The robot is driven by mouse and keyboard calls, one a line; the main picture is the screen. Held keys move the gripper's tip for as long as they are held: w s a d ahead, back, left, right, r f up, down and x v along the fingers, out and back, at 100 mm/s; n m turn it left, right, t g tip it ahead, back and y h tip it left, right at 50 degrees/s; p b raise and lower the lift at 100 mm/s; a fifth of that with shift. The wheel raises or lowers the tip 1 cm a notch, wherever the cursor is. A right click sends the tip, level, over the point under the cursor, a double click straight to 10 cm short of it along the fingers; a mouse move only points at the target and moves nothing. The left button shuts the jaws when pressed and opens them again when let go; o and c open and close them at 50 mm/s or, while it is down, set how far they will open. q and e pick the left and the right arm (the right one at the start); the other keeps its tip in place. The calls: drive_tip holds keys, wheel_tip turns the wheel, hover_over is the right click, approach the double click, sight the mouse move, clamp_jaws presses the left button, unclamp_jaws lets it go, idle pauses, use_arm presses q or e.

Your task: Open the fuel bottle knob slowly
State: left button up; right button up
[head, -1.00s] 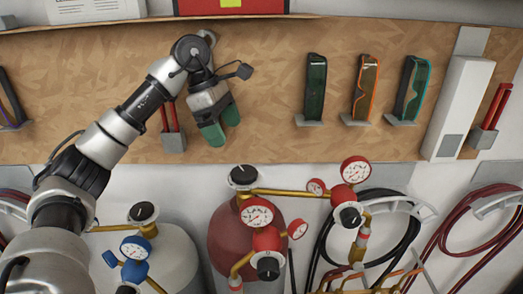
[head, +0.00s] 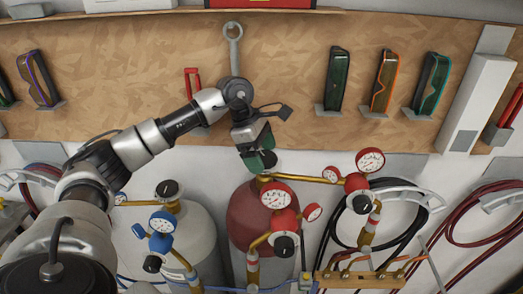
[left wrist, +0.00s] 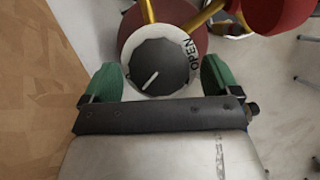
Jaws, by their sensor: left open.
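The fuel bottle (head: 262,212) is the dark red cylinder below the board in the head view. Its black knob sits on top, partly hidden by my gripper in the head view. In the left wrist view the knob (left wrist: 158,66) shows as a black dial with a white pointer line and a white ring marked OPEN. My left gripper (head: 258,162) is open, with green fingertips. In the left wrist view its fingers (left wrist: 158,82) stand on either side of the knob, with gaps between them and it. My right gripper is not in view.
A grey-white bottle (head: 187,235) with a blue regulator (head: 160,232) stands to the left. Red gauges (head: 277,197) and brass pipes sit close to the right of the fuel bottle. Goggles (head: 383,84) and a wrench (head: 233,48) hang on the board.

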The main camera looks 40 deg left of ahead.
use_arm(q)
drive_tip(key=shift+c, duration=1)
drive_tip(key=shift+w, duration=0.1)
drive_tip(key=c, duration=0.7)
drive_tip(key=shift+c, duration=0.2)
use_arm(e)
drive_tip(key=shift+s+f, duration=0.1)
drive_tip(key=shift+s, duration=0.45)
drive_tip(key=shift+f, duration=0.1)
